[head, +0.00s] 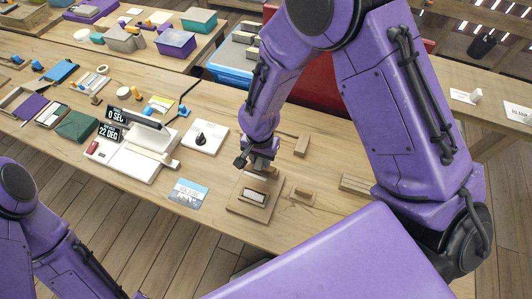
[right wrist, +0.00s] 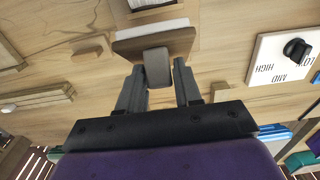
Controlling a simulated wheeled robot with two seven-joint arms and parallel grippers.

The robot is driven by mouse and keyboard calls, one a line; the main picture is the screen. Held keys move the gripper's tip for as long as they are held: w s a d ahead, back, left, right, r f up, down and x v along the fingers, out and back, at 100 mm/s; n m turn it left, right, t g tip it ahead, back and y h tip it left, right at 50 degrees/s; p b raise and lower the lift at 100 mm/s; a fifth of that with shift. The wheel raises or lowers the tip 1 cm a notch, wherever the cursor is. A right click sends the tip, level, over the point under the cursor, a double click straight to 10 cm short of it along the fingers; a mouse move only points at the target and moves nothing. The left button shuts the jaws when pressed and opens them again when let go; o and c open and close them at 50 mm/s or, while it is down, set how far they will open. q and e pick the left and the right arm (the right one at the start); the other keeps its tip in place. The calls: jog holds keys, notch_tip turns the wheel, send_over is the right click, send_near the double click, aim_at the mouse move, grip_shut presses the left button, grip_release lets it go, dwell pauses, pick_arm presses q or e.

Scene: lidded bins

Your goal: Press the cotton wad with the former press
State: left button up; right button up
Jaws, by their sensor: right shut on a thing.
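My right gripper (head: 258,160) is shut on the grey handle of the former press (right wrist: 152,42), a wooden block with a pale edge. In the right wrist view the handle stands between the fingers (right wrist: 158,84). The gripper holds the press just behind the wooden former (head: 247,210). A white piece, apparently the cotton wad (head: 254,196), lies in the former's dark-edged opening. It also shows partly at the top of the right wrist view (right wrist: 150,3). Whether the press touches the former is unclear. My left gripper is out of view; only its arm shows.
A white dial board (head: 205,138) and a white device (head: 128,160) stand to the left. A picture card (head: 188,193) lies near the front edge. Small wooden blocks (head: 301,146) (head: 302,194) and a slatted wooden piece (head: 355,185) lie to the right.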

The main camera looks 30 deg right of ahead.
aim_at(255, 173)
jog(key=shift+s+a+f, duration=0.4)
jog(key=shift+s+a, duration=0.15)
jog(key=shift+a, duration=0.15)
jog(key=shift+s+f, duration=0.1)
jog(key=shift+s+a+f, duration=0.65)
jog(key=shift+a+f, duration=0.15)
jog(key=shift+f, duration=0.05)
jog(key=shift+s+a+f, duration=0.35)
jog(key=shift+a+f, duration=0.1)
jog(key=shift+f, duration=0.25)
jog(key=shift+f+b, duration=0.1)
jog(key=shift+b, duration=0.2)
